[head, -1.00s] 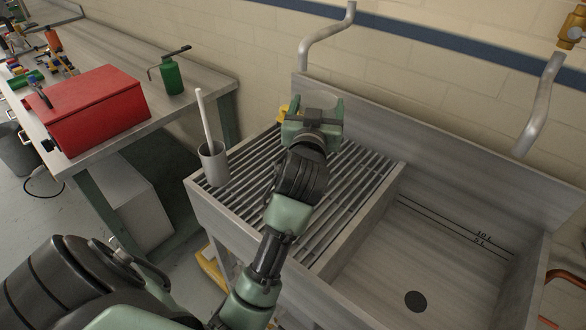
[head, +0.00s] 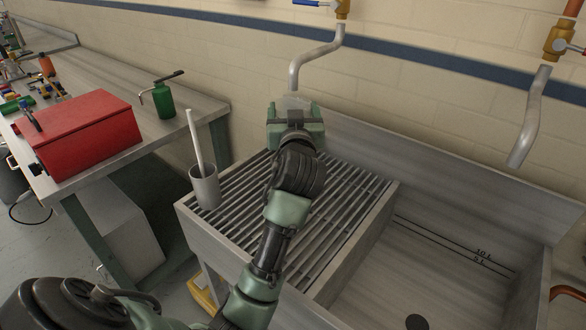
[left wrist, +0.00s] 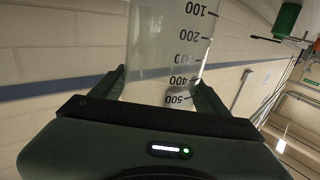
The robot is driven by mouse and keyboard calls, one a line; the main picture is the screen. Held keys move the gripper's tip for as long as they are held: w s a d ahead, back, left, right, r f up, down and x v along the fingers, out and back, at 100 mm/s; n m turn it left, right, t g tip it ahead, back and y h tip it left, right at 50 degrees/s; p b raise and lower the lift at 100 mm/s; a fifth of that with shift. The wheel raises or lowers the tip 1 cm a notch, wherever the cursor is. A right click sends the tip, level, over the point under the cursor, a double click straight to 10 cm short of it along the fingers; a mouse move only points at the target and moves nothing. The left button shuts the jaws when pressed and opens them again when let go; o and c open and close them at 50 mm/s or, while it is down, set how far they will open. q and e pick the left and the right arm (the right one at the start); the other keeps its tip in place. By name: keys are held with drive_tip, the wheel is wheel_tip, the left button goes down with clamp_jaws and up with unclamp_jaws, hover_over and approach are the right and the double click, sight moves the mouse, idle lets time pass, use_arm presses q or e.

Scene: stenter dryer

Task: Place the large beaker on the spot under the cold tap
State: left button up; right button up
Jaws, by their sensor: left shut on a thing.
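My left gripper (head: 295,115) is shut on the large beaker (head: 293,102), a clear vessel mostly hidden behind the gripper in the head view. In the left wrist view, the beaker (left wrist: 170,45) shows black marks from 100 to 500 between the fingers (left wrist: 160,82). The cold tap (head: 318,58), a grey curved spout with a blue handle above, hangs from the back wall. In the head view its mouth is just above the beaker's top. The spot under it is hidden by my gripper and arm. My right gripper is not in view.
A slatted drainboard (head: 335,215) lies under my left arm, with a grey cup (head: 205,188) holding a white rod at its left edge. The empty sink basin (head: 440,270) is on the right under a second tap (head: 528,120). A red box (head: 80,135) and green bottle (head: 164,101) stand on the left bench.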

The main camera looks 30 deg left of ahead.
use_arm(q)
wheel_tip(320, 180, down, 10)
drive_tip(key=shift+f+b, duration=0.45)
drive_tip(key=shift+f, duration=1.65)
drive_tip(key=shift+f, duration=0.1)
drive_tip(key=shift+f+b, duration=0.15)
drive_tip(key=shift+b, duration=0.15)
drive_tip(key=o, duration=1.9)
drive_tip(key=shift+c, duration=0.2)
drive_tip(key=shift+r, duration=0.2)
